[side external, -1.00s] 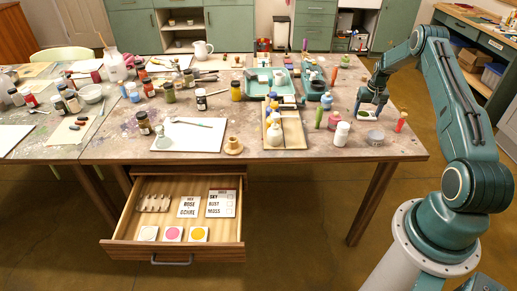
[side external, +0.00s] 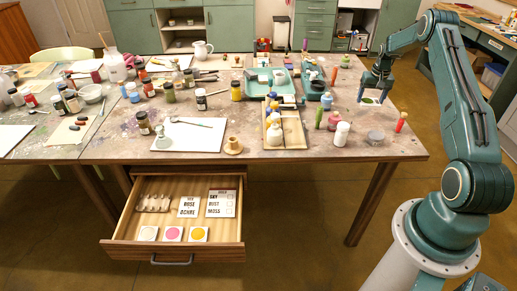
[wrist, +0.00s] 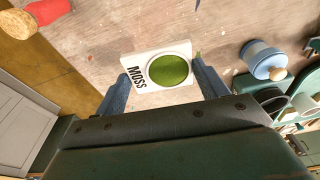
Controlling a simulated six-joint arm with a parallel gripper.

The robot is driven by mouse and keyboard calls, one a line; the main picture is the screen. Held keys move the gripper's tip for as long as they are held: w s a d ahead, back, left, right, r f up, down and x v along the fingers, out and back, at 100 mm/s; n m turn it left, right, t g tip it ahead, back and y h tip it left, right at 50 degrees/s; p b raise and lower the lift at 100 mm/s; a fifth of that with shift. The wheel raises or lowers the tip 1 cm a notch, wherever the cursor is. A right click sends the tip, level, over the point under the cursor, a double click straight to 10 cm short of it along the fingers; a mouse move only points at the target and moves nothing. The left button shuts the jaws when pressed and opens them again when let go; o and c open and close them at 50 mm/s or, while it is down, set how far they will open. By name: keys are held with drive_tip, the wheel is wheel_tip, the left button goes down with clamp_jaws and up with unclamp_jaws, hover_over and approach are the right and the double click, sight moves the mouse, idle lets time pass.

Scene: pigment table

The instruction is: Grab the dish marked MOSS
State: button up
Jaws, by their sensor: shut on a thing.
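The dish marked MOSS (wrist: 146,84) is a white square with a round well of green pigment, its black lettering readable in the wrist view. In the side view the dish (side external: 369,101) shows small between the jaws, above the right part of the table. My gripper (side external: 370,98) is shut on it, with a blue-grey finger on each side of the dish in the wrist view (wrist: 160,88). Parts of the dish's edges are hidden by the fingers.
An open drawer (side external: 122,240) below holds three pigment dishes and label cards.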

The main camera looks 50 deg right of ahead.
sight(370, 101)
wheel_tip(370, 101, up, 14)
idle(0.4)
drive_tip(key=shift+f, duration=0.1)
idle(0.4)
